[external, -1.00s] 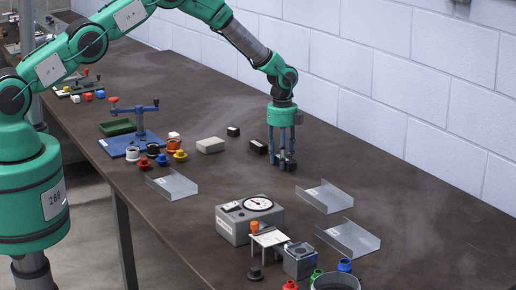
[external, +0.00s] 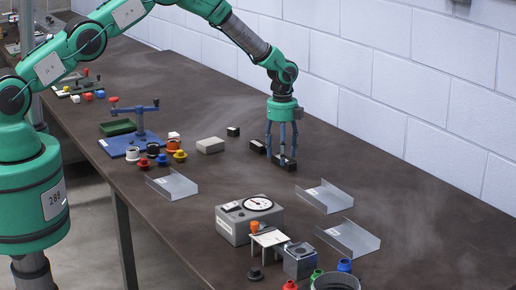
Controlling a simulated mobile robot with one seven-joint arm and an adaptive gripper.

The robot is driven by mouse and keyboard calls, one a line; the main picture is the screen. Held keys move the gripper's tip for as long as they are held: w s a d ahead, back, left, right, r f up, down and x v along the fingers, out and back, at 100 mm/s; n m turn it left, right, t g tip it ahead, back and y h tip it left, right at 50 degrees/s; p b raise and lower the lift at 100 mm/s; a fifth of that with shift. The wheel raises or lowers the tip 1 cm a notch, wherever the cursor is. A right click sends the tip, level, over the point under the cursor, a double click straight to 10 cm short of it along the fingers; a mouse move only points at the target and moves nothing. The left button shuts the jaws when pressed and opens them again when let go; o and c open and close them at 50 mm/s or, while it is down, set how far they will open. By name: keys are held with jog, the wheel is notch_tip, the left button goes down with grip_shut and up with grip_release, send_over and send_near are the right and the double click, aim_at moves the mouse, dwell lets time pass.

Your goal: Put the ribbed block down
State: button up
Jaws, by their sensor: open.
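A dark block (external: 287,163), which seems to be the ribbed block, sits on the brown table towards the wall. Its ribs are too small to make out. My gripper (external: 282,160) points straight down over it, with blue fingers spread open around the block and their tips close to the table. The fingers hide part of the block. I cannot tell whether any finger touches it.
Another dark block (external: 257,146) with a pale label lies just left of my gripper. A small black block (external: 233,131) and a beige block (external: 210,146) lie further left. Metal channels (external: 326,197) and a gauge box (external: 249,221) stand nearer the camera. The table right of my gripper is clear.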

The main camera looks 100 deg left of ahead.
notch_tip(320, 180, up, 10)
dwell(0.6)
jog(key=shift+r, duration=0.1)
dwell(0.3)
jog(key=shift+r, duration=0.1)
